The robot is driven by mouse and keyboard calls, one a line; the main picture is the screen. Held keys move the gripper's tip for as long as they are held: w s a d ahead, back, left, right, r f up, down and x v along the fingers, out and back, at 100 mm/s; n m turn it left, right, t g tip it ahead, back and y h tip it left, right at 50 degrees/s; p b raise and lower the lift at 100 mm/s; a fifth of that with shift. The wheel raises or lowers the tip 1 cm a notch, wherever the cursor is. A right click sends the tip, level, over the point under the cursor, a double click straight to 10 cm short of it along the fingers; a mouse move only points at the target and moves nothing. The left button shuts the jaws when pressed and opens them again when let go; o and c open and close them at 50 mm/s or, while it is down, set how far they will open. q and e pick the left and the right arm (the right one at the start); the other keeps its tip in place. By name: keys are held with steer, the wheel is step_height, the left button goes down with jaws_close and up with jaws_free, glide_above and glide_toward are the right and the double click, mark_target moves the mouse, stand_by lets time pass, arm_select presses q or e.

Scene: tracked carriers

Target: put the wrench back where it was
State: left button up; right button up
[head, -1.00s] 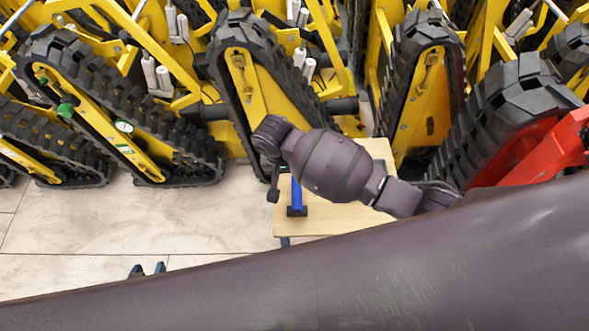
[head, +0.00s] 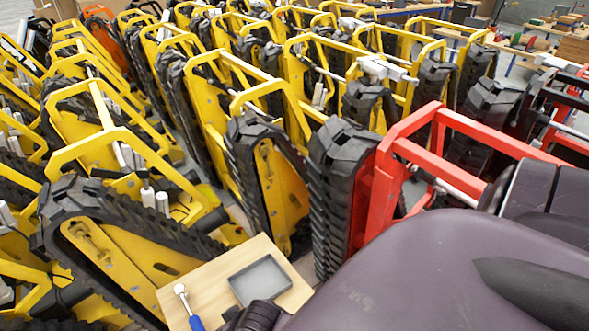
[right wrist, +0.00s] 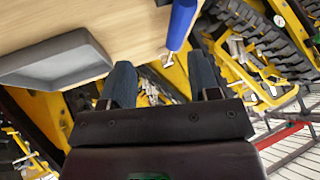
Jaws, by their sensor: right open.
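The wrench (head: 195,322) has a blue handle and a bright metal ring end. In the head view it lies near the left side of a light wooden table top, cut off by the bottom edge. A shallow grey tray (head: 238,291) sits to its right. In the right wrist view the wrench's blue handle (right wrist: 181,24) and metal end show ahead of my right gripper (right wrist: 164,82), near the table edge. That gripper's two dark fingers are apart with nothing between them. The grey tray (right wrist: 62,76) is at upper left there. My left gripper is out of view.
The wooden table (head: 218,262) stands close against yellow tracked carriers (head: 125,250) in dense rows. A red-framed carrier (head: 385,190) stands right of it. Workbenches with items (head: 520,45) are at the back right. There is little free room around the table.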

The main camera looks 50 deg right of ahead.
steer(key=s+d+r+t+h, duration=0.1)
steer(key=s+d+r+t, duration=0.1)
steer(key=s+d, duration=0.2)
steer(key=s+d+r+n+t+h, duration=0.1)
steer(key=s+d+r+t+h, duration=0.1)
steer(key=s+d, duration=0.3)
steer(key=d, duration=0.4)
steer(key=shift+n+t, duration=0.3)
steer(key=shift+t, duration=0.1)
steer(key=shift+a, duration=0.15)
